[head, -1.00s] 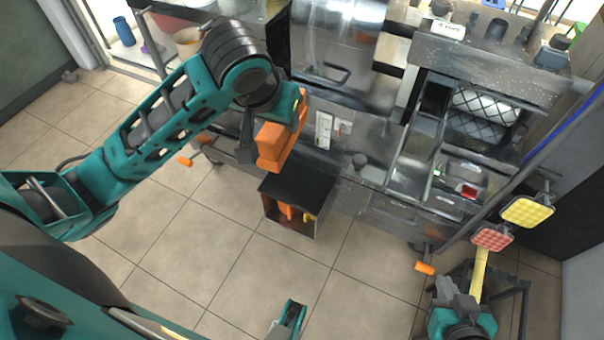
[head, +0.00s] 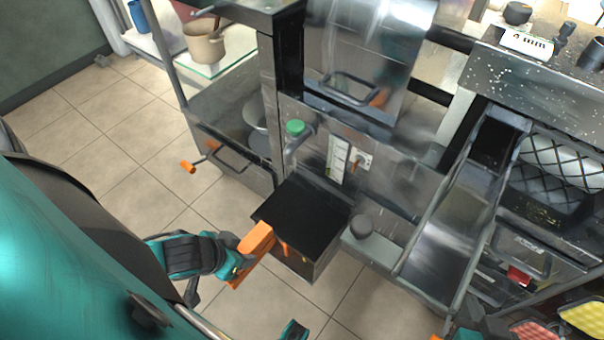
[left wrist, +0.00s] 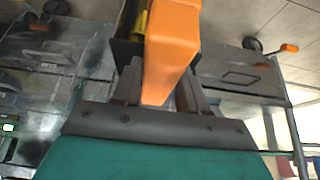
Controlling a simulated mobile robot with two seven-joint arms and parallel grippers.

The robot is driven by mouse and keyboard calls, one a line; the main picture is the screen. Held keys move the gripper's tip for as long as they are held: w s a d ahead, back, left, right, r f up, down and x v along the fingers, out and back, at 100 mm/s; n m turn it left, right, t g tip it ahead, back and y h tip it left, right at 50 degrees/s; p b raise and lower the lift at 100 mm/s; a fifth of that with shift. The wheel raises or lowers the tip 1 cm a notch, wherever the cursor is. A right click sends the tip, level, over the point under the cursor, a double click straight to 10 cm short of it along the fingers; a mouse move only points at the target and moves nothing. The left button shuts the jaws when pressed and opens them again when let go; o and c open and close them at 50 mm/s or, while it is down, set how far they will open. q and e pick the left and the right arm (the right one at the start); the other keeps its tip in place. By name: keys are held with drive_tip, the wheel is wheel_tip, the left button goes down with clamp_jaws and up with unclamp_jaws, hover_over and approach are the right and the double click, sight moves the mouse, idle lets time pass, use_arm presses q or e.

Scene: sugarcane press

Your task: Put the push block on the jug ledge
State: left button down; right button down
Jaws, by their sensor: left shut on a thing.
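My left gripper (head: 236,262) is shut on an orange block, which I take to be the push block (head: 257,242). The block is tilted, in front of the left side of a black-topped box (head: 300,216); I cannot tell whether they touch. In the left wrist view the block (left wrist: 170,45) stands between the fingers of the left gripper (left wrist: 158,92). The box has a flat, empty top, below a green-capped tap (head: 295,128), and may be the jug ledge. Part of my right arm shows at the lower right edge; its fingers are not clear.
A small grey shelf (head: 372,250) with a dark round knob is right of the box. The steel machine front (head: 400,185) rises behind. An orange-tipped handle (head: 188,167) juts out at left. Red and yellow pads (head: 585,315) are at the lower right. Tiled floor at left is clear.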

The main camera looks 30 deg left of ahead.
use_arm(q)
drive_tip(key=w+d+b, duration=0.1)
drive_tip(key=w+b, duration=0.3)
drive_tip(key=w, duration=1.5)
drive_tip(key=f+b, duration=0.1)
drive_tip(key=f, duration=0.1)
drive_tip(key=f+b, duration=0.1)
drive_tip(key=f, duration=0.1)
drive_tip(key=f+b, duration=0.1)
drive_tip(key=f, duration=0.1)
drive_tip(key=shift+w+d+f+b, duration=0.1)
drive_tip(key=shift+d+f+b, duration=0.15)
drive_tip(key=shift+f+b, duration=0.1)
drive_tip(key=shift+w+f, duration=0.15)
drive_tip(key=shift+f, duration=0.05)
drive_tip(key=shift+r, duration=0.1)
drive_tip(key=c, duration=0.6)
unclamp_jaws()
